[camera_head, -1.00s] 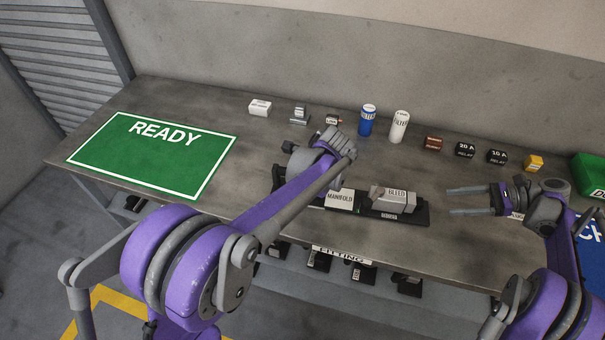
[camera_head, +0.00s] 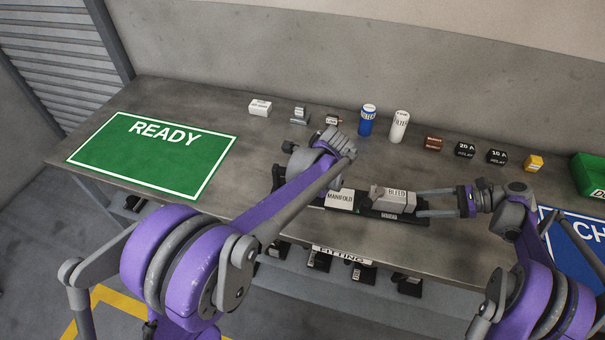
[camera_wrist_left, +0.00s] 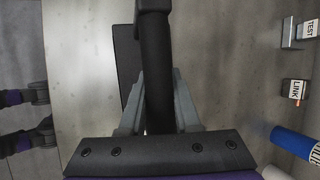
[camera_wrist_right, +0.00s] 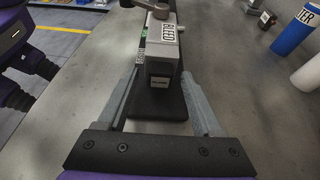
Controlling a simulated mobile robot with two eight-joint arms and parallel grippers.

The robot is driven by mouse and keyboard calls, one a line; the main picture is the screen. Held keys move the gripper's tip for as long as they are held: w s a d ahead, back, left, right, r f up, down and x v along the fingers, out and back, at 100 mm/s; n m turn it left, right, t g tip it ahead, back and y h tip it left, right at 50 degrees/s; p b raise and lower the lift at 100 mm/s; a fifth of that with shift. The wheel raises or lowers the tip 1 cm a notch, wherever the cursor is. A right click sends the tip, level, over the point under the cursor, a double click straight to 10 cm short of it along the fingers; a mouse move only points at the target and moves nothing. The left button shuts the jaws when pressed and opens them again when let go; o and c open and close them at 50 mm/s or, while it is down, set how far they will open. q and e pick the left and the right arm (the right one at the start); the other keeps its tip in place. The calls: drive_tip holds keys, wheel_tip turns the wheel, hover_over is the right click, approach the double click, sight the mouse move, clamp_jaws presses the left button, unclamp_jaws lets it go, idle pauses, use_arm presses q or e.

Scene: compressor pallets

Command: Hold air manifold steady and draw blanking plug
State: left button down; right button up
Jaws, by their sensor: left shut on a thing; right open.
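The air manifold (camera_head: 340,198), a pale block marked MANIFOLD, sits on a black base on the bench. A grey block marked BLEED (camera_head: 397,197) adjoins its right end and shows a small lever on top. In the left wrist view my left gripper (camera_wrist_left: 159,95) is shut on a thick black bar; my arm hides this grip in the head view. My right gripper (camera_head: 421,203) is open at the right end of the BLEED block. I cannot make out the blanking plug for sure.
A green READY mat (camera_head: 150,155) lies at left. A blue mat (camera_head: 580,238) and green bin (camera_head: 590,175) are at right.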

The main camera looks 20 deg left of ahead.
idle(0.8)
clamp_jaws()
idle(0.5)
drive_tip(key=shift+d, duration=0.1)
idle(0.8)
drive_tip(key=shift+w+d+f, duration=0.1)
drive_tip(key=shift+w+d, duration=0.05)
drive_tip(key=shift+d, duration=1.35)
drive_tip(key=shift+w+d, duration=0.15)
drive_tip(key=shift+d, duration=1.3)
